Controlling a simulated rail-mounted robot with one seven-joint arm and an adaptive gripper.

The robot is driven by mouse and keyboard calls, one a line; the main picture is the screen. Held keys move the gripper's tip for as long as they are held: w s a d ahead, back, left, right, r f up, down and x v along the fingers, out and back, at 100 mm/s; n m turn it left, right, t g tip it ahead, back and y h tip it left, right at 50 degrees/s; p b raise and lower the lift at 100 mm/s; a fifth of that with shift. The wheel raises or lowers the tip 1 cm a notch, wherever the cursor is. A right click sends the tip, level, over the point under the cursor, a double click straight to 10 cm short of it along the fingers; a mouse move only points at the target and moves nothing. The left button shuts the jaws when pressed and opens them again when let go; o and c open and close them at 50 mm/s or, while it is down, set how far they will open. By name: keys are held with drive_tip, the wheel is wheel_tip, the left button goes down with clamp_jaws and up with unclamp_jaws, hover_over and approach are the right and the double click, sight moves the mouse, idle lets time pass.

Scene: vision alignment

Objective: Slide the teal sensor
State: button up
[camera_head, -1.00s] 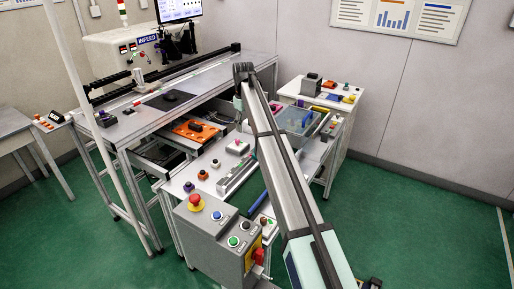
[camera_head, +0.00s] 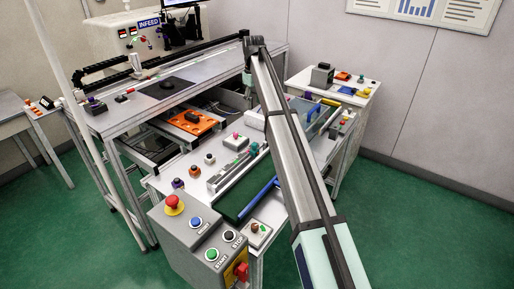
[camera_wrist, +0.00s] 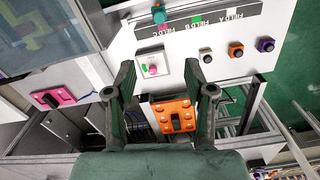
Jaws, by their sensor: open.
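In the head view the teal sensor (camera_head: 253,149) is at the far end of the rail (camera_head: 226,175), close to my arm. The green FIELD B mark (camera_wrist: 195,19) and white FIELD A mark (camera_wrist: 231,13) lie to its right in the wrist view. My gripper (camera_wrist: 168,76) is open and empty, its fingers apart and pointing toward the table, short of the sensor in the picture. The head view does not show the fingers clearly.
A white box with a pink button (camera_wrist: 152,68) shows between the fingers. An orange plate (camera_wrist: 173,116) lies in an open drawer. Several round buttons (camera_wrist: 236,49) stand right of the fingers. A translucent bin (camera_wrist: 50,35) is at left. A control box (camera_head: 200,240) stands at the table's near end.

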sight(254, 144)
wheel_tip(254, 144, down, 21)
drive_tip(key=shift+w+p, duration=0.1)
drive_tip(key=shift+p, duration=0.45)
idle(0.4)
clamp_jaws()
